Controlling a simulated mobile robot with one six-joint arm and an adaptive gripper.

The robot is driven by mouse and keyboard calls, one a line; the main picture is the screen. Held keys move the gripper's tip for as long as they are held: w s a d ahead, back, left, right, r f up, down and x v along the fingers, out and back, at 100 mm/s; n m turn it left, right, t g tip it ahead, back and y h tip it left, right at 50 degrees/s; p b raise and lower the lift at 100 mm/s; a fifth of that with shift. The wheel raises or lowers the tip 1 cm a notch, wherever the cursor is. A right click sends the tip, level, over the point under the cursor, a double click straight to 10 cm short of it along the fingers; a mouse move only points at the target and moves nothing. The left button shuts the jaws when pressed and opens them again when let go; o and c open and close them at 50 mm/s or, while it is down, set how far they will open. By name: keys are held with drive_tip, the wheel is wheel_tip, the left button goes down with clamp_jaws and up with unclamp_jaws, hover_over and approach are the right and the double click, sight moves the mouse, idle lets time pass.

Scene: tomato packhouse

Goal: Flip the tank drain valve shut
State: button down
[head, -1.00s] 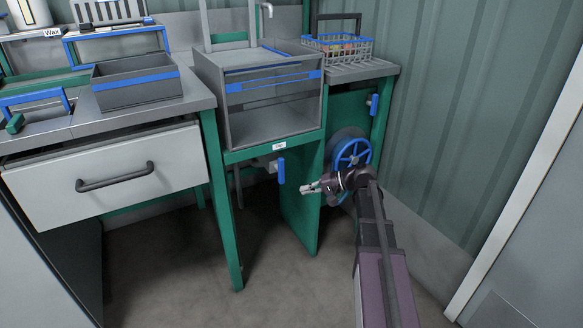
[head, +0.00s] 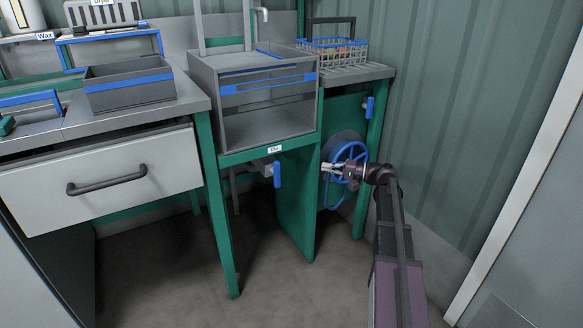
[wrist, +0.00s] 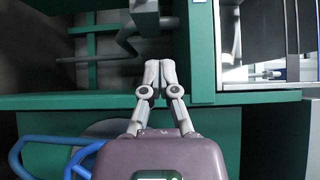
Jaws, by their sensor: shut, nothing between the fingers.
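The tank (head: 232,118) is a grey open-topped box with blue bands, set in the green frame in the head view. Below it, a grey pipe fitting carries the drain valve's blue lever (head: 277,174), which hangs straight down. My gripper (head: 324,168) is to the right of the lever and apart from it, in front of the blue handwheel (head: 343,181). In the wrist view my gripper (wrist: 160,66) has its fingers together and holds nothing. The blue lever cannot be made out in the wrist view.
A green panel (head: 297,205) stands between the lever and the handwheel. Another blue handle (head: 369,107) is at the upper right. A wire basket (head: 340,52) stands on the counter. A drawer (head: 105,175) juts out at left. The floor in front is clear.

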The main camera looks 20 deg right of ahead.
sight(277, 175)
drive_tip(key=s+a+x, duration=0.1)
drive_tip(key=s+x, duration=0.1)
drive_tip(key=x, duration=1)
drive_tip(key=shift+a, duration=0.55)
drive_tip(key=shift+a, duration=0.1)
drive_tip(key=shift+r+p, duration=0.15)
drive_tip(key=shift+p, duration=0.3)
drive_tip(key=shift+s+r+n+h+p, duration=0.1)
drive_tip(key=shift+n+h+p, duration=0.3)
drive_tip(key=shift+p, duration=0.05)
